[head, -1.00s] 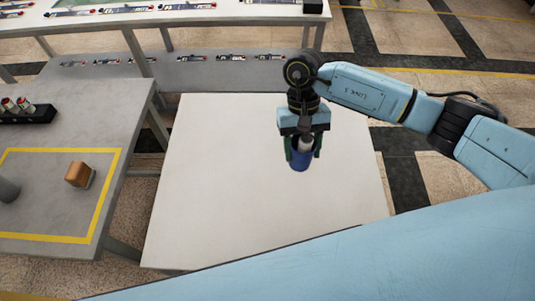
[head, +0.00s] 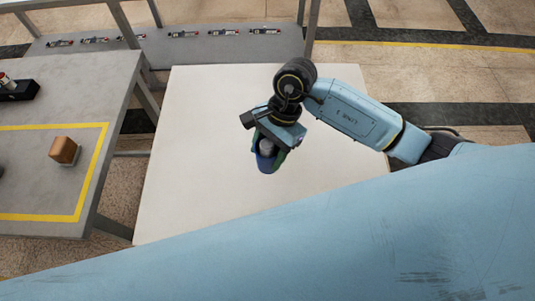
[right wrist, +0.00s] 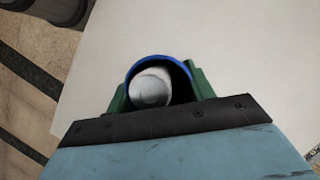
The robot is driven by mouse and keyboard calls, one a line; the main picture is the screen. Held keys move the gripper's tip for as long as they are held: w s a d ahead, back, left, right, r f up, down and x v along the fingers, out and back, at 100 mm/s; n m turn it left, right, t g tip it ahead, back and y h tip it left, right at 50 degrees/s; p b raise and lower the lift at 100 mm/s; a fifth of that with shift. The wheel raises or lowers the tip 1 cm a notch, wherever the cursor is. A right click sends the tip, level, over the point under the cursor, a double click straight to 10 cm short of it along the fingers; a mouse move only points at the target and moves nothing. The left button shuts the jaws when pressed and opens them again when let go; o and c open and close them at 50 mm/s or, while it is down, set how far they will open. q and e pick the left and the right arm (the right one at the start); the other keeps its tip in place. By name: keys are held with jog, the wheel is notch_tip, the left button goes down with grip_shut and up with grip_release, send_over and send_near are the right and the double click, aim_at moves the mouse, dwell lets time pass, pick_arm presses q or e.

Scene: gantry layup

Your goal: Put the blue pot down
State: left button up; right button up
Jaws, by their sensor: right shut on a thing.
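The blue pot (head: 267,168) is in my right gripper (head: 269,152), above the white table (head: 190,170) in the head view. The green fingers are shut on its two sides. The right wrist view shows the pot's blue rim (right wrist: 158,57) between the green fingers (right wrist: 161,90), with a pale rounded thing (right wrist: 151,88) inside the pot. The pot looks a little tilted in the head view. Its base is hidden in the wrist view, and I cannot tell how high it is above the table. My left gripper is not in view.
The white tabletop around the pot is clear. A grey table (head: 60,110) on the left bears a brown block (head: 64,150) inside a yellow outline and a black rack (head: 18,90). A grey shelf (head: 150,60) with several small items stands at the back.

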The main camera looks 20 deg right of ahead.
aim_at(268, 162)
notch_tip(268, 162, down, 2)
jog(key=shift+f, duration=0.25)
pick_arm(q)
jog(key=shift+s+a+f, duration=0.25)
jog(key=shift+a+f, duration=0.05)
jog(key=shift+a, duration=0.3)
pick_arm(e)
jog(key=shift+f, duration=1.45)
pick_arm(q)
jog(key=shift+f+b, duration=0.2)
jog(key=shift+b, duration=0.2)
pick_arm(e)
jog(key=shift+f, duration=0.15)
jog(key=o, duration=1)
jog(key=shift+c, duration=0.2)
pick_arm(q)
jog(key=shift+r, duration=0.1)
pick_arm(e)
jog(key=shift+r, duration=0.3)
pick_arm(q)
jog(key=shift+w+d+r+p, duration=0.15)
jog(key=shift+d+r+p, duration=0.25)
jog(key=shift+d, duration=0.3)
pick_arm(e)
jog(key=v, duration=1.1)
jog(key=shift+r, duration=0.4)
